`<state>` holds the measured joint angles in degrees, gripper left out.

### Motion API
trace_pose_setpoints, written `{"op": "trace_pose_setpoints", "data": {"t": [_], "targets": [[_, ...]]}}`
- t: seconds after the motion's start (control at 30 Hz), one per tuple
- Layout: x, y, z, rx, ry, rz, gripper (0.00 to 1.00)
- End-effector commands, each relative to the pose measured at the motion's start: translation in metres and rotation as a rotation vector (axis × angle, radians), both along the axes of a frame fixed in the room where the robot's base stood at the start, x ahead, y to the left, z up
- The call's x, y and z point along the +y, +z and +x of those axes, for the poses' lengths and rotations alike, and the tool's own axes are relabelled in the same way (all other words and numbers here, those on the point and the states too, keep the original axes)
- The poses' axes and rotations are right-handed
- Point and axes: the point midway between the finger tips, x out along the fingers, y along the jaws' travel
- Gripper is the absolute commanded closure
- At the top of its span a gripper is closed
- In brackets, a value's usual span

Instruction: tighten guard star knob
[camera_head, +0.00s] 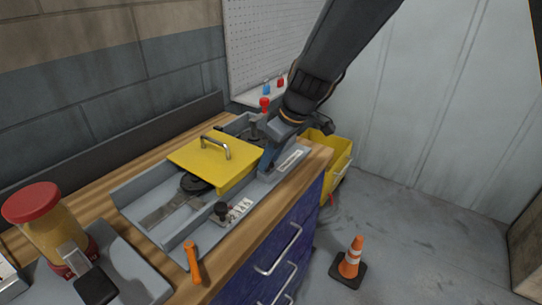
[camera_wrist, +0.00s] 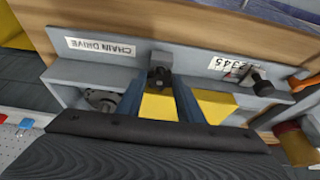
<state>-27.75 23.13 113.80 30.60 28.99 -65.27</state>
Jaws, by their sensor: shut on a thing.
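The dark star knob (camera_wrist: 159,77) sits at the edge of the grey housing, between my fingertips in the wrist view. My gripper (camera_wrist: 160,82) is shut on it, with one blue finger on each side. In the head view my gripper (camera_head: 268,160) reaches down at the right end of the yellow guard (camera_head: 190,152), and the knob is hidden there. The guard lies flat over the grey housing (camera_head: 180,236) and has a metal handle (camera_head: 216,143) on top. Yellow guard surface (camera_wrist: 160,106) also shows between my fingers in the wrist view.
A black-knobbed lever (camera_head: 222,209) stands beside a numbered scale, and a red-knobbed lever (camera_head: 264,103) stands behind. An orange handle (camera_head: 192,262) and a red-lidded jar (camera_head: 50,225) are at the front left. A traffic cone (camera_head: 350,262) stands on the floor.

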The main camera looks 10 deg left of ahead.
Motion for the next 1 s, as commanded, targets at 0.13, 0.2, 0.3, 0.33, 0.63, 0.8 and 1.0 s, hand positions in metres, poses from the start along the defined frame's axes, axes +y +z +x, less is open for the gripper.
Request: {"op": "trace_pose_setpoints", "data": {"t": [0.13,0.2,0.3,0.33,0.63,0.8,1.0], "targets": [[0.0009,0.0023,-0.0035,0.001,-0.122,-0.002,0.89],[0.0016,0.0029,-0.0042,0.001,-0.173,-0.001,0.89],[0.0021,0.0035,-0.0049,0.000,-0.236,-0.001,0.89],[0.0020,0.0034,-0.0053,0.001,-0.253,-0.001,0.89],[0.0034,0.0038,-0.0071,0.001,-0.393,-0.002,0.89],[0.0041,0.0032,-0.0070,0.000,-0.448,-0.001,0.89],[0.0046,0.0020,-0.0066,0.000,-0.488,0.000,0.89]]}}
